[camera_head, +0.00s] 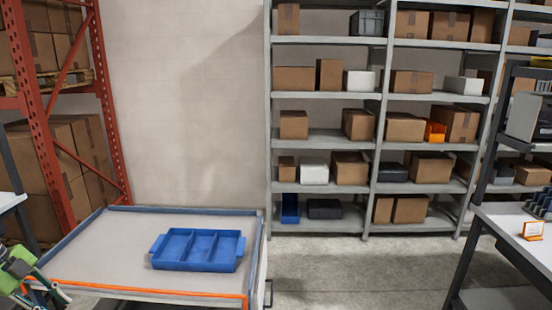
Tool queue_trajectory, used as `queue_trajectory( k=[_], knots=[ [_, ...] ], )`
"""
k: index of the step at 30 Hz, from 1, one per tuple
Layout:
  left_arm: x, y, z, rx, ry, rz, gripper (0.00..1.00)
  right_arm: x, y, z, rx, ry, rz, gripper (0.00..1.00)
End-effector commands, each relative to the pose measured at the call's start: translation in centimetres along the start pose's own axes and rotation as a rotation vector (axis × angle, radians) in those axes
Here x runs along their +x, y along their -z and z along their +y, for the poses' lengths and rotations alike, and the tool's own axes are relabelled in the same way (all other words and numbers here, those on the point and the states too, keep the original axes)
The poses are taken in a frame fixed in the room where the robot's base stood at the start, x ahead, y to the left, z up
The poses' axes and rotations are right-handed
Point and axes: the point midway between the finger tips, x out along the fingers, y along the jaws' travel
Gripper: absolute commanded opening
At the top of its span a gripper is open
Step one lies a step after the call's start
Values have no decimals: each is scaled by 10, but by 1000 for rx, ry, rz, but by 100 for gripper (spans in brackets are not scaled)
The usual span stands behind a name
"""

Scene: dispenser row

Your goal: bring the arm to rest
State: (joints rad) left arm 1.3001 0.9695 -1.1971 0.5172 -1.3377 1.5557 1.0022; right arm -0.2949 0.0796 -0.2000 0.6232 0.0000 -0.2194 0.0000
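My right gripper is not in view.
A blue tray (197,263) with three compartments, seemingly empty, sits on the pale cart top (105,240). Metal shelves (330,138) with boxes stand at the back, a red rack (108,110) at left. A workbench (515,238) is at right. The middle floor (350,270) is clear.

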Motion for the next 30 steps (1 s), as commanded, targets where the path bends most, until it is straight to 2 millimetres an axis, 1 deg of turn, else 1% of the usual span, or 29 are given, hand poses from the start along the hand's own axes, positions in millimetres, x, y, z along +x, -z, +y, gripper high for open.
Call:
queue_trajectory(
  k=[1, 5, 8, 11, 14, 17, 20, 21, 22, 23, 24, 26, 27, 28, 29, 30],
  knots=[
    [13, 5, -4, 15, 7, 15, 26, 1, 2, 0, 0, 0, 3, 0],
    [35, 14, -14, 44, 42, 44, 26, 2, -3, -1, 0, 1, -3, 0],
    [56, 23, -23, 66, 74, 72, 26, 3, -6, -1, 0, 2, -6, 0],
    [82, 35, -33, 89, 115, 106, 26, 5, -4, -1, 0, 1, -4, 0],
    [114, 49, -43, 109, 167, 149, 26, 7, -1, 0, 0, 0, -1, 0],
    [152, 66, -51, 118, 234, 200, 26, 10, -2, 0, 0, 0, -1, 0],
    [203, 86, -57, 106, 324, 260, 26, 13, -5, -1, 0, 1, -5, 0],
    [226, 95, -58, 89, 366, 284, 26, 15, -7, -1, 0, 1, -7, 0],
    [244, 100, -57, 70, 402, 301, 26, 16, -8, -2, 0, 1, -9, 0],
    [263, 106, -55, 46, 436, 318, 26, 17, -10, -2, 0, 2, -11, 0],
    [286, 111, -52, 7, 484, 333, 26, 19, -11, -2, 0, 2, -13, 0],
    [320, 115, -42, -65, 548, 343, 26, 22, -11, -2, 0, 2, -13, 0],
    [343, 115, -32, -122, 585, 342, 26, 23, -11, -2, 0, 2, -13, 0],
    [359, 113, -24, -169, 611, 335, 26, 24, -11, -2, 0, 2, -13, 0],
    [376, 111, -13, -218, 633, 326, 26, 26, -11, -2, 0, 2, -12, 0],
    [398, 106, 4, -289, 656, 307, 26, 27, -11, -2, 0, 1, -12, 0]
  ],
)
